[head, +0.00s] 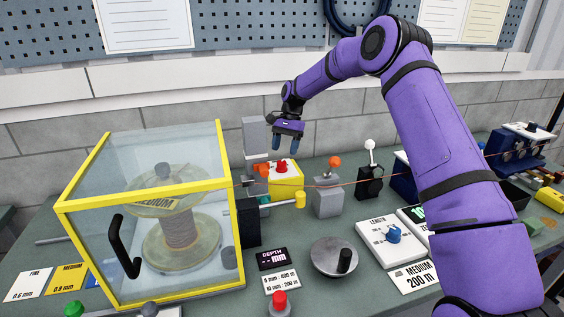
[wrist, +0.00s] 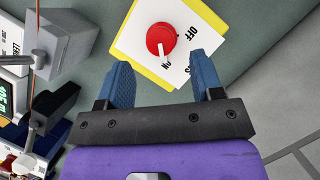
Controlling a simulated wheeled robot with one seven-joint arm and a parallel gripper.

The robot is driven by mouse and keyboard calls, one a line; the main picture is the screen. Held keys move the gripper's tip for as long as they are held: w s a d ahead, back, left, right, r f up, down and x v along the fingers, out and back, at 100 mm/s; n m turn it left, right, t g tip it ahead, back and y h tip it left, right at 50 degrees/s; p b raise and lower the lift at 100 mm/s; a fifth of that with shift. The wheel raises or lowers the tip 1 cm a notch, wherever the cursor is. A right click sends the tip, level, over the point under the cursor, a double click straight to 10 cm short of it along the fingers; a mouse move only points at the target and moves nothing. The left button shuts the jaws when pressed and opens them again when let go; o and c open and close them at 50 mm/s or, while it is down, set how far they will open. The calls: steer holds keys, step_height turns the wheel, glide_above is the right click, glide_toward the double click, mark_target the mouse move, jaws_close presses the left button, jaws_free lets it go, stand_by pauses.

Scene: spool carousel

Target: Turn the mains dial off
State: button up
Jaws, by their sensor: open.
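The mains dial is a red round knob (wrist: 161,39) on a white plate with yellow sides. In the wrist view OFF is printed near its upper right and ON just below it. A white mark on the knob is on the side towards ON. In the head view the knob (head: 282,167) sits on a yellow box (head: 293,182) at the back of the bench. My gripper (head: 284,143) is open and empty, above the box and apart from the knob. In the wrist view the knob shows just beyond the gap between my blue fingertips (wrist: 165,70).
A clear yellow-framed guard (head: 215,287) encloses a spool at left. Orange-topped (head: 327,197) and white-knobbed (head: 370,183) posts stand right of the dial box. A thin orange line (head: 390,178) crosses in front. A crank wheel (head: 328,256) and length dial (head: 393,236) lie nearer.

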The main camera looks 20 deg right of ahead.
mark_target(282, 162)
steer(key=shift+x, duration=2.6)
steer(key=shift+c, duration=0.3)
steer(key=c, duration=0.8)
steer(key=shift+c, duration=0.2)
